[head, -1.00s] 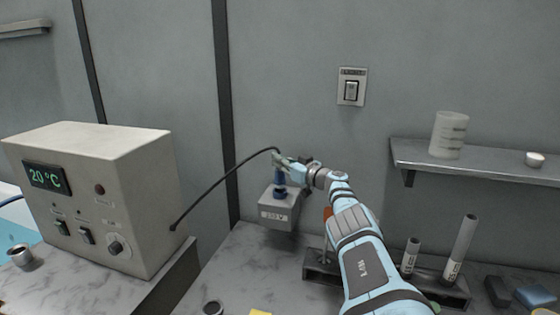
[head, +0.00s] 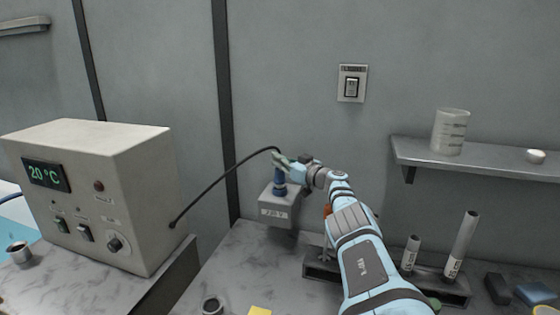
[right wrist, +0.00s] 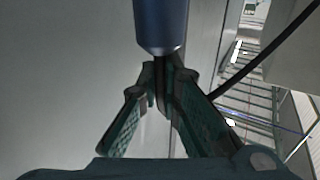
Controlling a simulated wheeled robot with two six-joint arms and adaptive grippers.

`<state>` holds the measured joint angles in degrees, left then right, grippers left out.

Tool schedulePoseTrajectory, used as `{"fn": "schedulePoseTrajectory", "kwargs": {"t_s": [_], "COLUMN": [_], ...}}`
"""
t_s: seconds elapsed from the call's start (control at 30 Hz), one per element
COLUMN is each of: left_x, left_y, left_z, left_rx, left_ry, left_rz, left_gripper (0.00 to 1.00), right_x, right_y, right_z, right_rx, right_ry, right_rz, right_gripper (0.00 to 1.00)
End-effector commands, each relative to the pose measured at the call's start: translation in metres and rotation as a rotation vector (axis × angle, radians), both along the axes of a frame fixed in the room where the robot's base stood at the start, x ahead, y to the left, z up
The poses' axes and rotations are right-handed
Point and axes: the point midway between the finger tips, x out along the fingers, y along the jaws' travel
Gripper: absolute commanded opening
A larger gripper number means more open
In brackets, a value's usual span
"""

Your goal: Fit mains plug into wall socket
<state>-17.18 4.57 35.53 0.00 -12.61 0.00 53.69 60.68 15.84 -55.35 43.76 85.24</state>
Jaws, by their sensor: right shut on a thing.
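The blue mains plug (head: 279,179) stands roughly upright at the socket box (head: 277,214), a grey wall box with a voltage label. A blue ring shows where the plug meets the top of the box; how deep the plug sits I cannot tell. My right gripper (head: 281,159) is shut on the plug's upper end, where the black cable (head: 222,181) leaves it. In the right wrist view the plug (right wrist: 161,22) shows as a blue cylinder, with the fingers (right wrist: 163,85) closed around its dark neck. My left gripper is out of view.
The grey heater unit (head: 100,195), reading 20 °C, stands left on the counter; the cable runs to its side. A rack (head: 320,270) with tubes is partly behind my right arm. A shelf (head: 480,172) with a beaker (head: 450,132) is at right. A light switch (head: 351,84) is above.

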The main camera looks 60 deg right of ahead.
Motion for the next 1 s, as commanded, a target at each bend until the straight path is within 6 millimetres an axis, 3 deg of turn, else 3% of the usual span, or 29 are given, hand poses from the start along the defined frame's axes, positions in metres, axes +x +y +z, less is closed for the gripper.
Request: {"fn": "schedulePoseTrajectory", "kwargs": {"t_s": [0.77, 0.8, 0.9, 1.0], "left_x": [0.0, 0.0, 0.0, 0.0], "left_y": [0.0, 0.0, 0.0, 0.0], "left_z": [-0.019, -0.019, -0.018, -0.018], "left_rx": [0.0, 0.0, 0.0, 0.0], "left_ry": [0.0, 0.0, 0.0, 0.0], "left_rz": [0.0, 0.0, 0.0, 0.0], "left_gripper": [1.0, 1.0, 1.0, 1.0], "right_x": [0.0, 0.0, 0.0, 0.0], "right_y": [0.0, 0.0, 0.0, 0.0], "right_z": [-0.021, -0.021, -0.02, -0.02], "right_rx": [0.0, 0.0, 0.0, 0.0], "right_ry": [0.002, 0.002, 0.002, 0.001], "right_rz": [0.0, 0.0, 0.0, 0.0], "right_gripper": [0.0, 0.1, 0.26, 0.29]}}
